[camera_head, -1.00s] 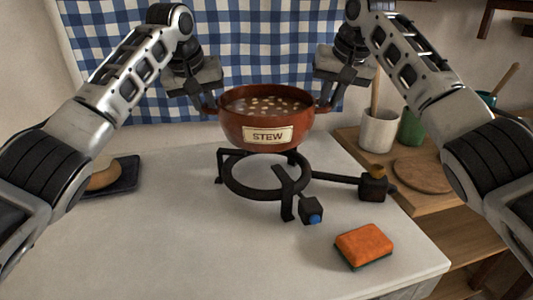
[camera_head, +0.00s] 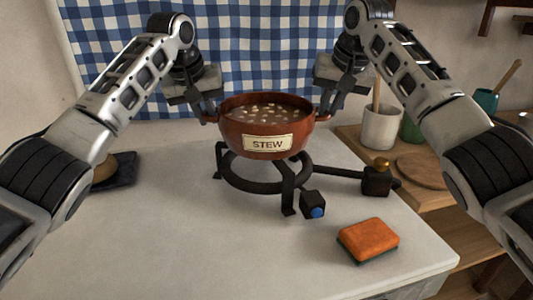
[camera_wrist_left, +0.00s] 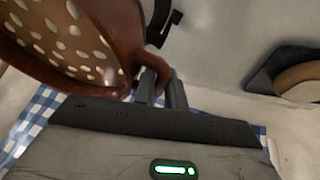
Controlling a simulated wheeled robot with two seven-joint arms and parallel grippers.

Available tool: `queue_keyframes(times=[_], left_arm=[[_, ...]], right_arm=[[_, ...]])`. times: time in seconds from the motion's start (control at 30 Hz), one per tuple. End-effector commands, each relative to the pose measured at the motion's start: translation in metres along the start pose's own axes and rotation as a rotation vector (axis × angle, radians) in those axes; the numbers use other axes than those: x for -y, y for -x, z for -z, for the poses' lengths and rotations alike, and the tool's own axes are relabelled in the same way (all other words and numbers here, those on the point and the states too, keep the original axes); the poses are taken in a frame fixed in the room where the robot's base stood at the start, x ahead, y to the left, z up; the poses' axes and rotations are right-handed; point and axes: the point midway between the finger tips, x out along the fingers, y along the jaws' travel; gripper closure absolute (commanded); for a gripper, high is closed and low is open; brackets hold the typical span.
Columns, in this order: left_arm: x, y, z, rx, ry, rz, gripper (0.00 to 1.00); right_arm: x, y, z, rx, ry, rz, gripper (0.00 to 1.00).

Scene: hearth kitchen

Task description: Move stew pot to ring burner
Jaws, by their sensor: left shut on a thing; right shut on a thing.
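The stew pot (camera_head: 228,133) is reddish brown with a cream STEW label and pale pieces in its stew. It is upright in the middle of the head view, over the back part of the black ring burner (camera_head: 240,183). I cannot tell whether the pot touches the burner. My left gripper (camera_head: 209,114) is shut on the pot's left handle; the left wrist view shows its fingers (camera_wrist_left: 160,88) at that handle. My right gripper (camera_head: 324,112) is shut on the right handle. The pot hides the burner's back part.
An orange sponge (camera_head: 368,239) lies at the front right of the white counter (camera_head: 150,240). The burner's valve with a brass knob (camera_head: 381,163) is to its right. A white crock (camera_head: 381,128) stands on the wooden side surface. A dark tray (camera_head: 122,170) is at left, partly behind my arm.

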Motion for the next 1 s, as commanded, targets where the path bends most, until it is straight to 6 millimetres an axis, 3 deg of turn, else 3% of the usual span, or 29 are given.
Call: queue_keyframes(times=[0.17,0.2,0.27,0.53,0.63,0.67,1.0], left_arm=[[0.0026,-0.0113,-0.0041,-0.006,0.0,-0.001,1.0],[0.0032,-0.0117,-0.0046,-0.001,0.001,0.002,0.82],[0.0029,-0.0106,-0.0042,0.0,0.001,0.002,0.66],[-0.0002,-0.0096,-0.0042,-0.002,-0.003,-0.004,0.66],[-0.0015,-0.0092,-0.0042,-0.003,-0.004,-0.007,0.38],[-0.002,-0.0091,-0.0042,-0.003,-0.005,-0.009,0.35],[-0.0049,-0.0071,-0.0037,-0.008,-0.009,-0.014,0.35]], right_arm=[[-0.0027,-0.0111,-0.0041,-0.006,0.0,0.0,1.0],[-0.0032,-0.0115,-0.0045,-0.001,-0.001,-0.002,0.82],[-0.0029,-0.0104,-0.0041,-0.001,-0.001,-0.002,0.66],[-0.0006,-0.0101,-0.0042,-0.001,0.002,0.003,0.66],[0.0002,-0.0099,-0.0042,-0.002,0.003,0.004,0.66],[0.0007,-0.0098,-0.0043,-0.002,0.003,0.005,0.66],[0.004,-0.0095,-0.0045,-0.003,0.008,0.011,0.66]])
